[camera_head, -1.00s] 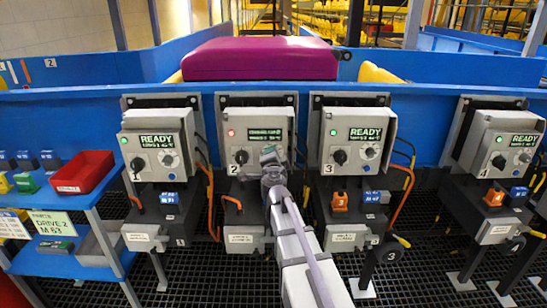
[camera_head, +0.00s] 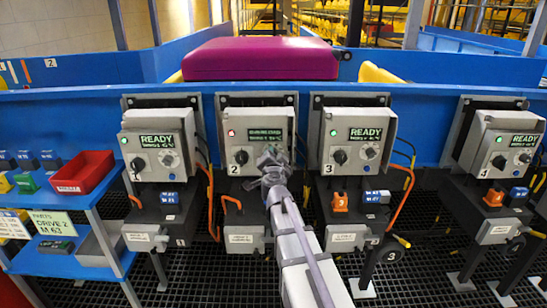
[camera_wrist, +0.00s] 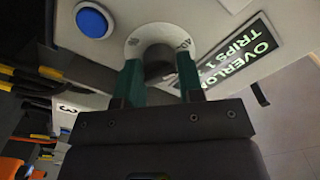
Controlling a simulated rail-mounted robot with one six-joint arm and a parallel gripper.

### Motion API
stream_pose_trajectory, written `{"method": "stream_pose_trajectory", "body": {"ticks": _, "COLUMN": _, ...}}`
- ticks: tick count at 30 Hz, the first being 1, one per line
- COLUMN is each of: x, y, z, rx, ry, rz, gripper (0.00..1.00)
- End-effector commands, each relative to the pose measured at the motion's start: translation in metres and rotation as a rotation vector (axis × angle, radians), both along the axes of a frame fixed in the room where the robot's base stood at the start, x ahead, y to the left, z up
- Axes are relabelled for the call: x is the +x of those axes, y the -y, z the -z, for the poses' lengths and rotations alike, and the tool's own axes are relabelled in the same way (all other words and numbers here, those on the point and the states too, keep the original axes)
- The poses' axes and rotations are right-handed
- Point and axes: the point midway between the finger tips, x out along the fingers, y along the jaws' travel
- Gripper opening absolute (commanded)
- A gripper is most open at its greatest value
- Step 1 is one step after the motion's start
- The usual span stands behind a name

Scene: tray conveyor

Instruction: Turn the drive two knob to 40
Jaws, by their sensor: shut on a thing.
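The drive two box (camera_head: 225,146) is grey, with a red light and a lit green-text display (camera_head: 264,135). My gripper (camera_head: 271,158) is at the right half of its front and hides that part in the head view. In the wrist view, the green fingers of my gripper (camera_wrist: 160,78) are shut on a dark knob (camera_wrist: 158,68). A white dial ring (camera_wrist: 133,42) with small marks surrounds the knob. The knob's setting cannot be read. The display also shows in the wrist view (camera_wrist: 240,58), with overload and trips text partly cut off.
A blue button (camera_wrist: 95,20) sits close beside the dial. A dark round control (camera_head: 241,157) shows left of my gripper. Similar boxes stand on both sides, including drive three (camera_head: 325,150). Orange cables (camera_head: 403,195) hang between boxes. A red bin (camera_head: 84,172) is at left.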

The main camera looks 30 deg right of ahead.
Motion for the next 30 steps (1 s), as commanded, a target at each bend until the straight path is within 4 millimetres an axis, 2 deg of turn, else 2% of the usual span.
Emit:
{"method": "stream_pose_trajectory", "body": {"ticks": 4, "x": -0.001, "y": 0.000, "z": 0.000, "rx": 0.000, "ry": 0.000, "rz": 0.000, "gripper": 0.11}}
{"method": "stream_pose_trajectory", "body": {"ticks": 5, "x": -0.001, "y": 0.000, "z": 0.000, "rx": 0.000, "ry": 0.000, "rz": 0.001, "gripper": 0.37}}
{"method": "stream_pose_trajectory", "body": {"ticks": 12, "x": 0.000, "y": 0.000, "z": 0.000, "rx": 0.000, "ry": 0.000, "rz": 0.000, "gripper": 0.59}}
{"method": "stream_pose_trajectory", "body": {"ticks": 19, "x": -0.001, "y": 0.000, "z": 0.000, "rx": 0.001, "ry": 0.000, "rz": 0.000, "gripper": 0.59}}
{"method": "stream_pose_trajectory", "body": {"ticks": 22, "x": -0.008, "y": -0.004, "z": 0.000, "rx": 0.001, "ry": 0.000, "rz": 0.000, "gripper": 0.59}}
{"method": "stream_pose_trajectory", "body": {"ticks": 26, "x": -0.030, "y": -0.014, "z": 0.000, "rx": 0.001, "ry": 0.000, "rz": -0.001, "gripper": 0.59}}
{"method": "stream_pose_trajectory", "body": {"ticks": 30, "x": -0.063, "y": -0.029, "z": 0.000, "rx": 0.001, "ry": 0.000, "rz": -0.001, "gripper": 0.59}}
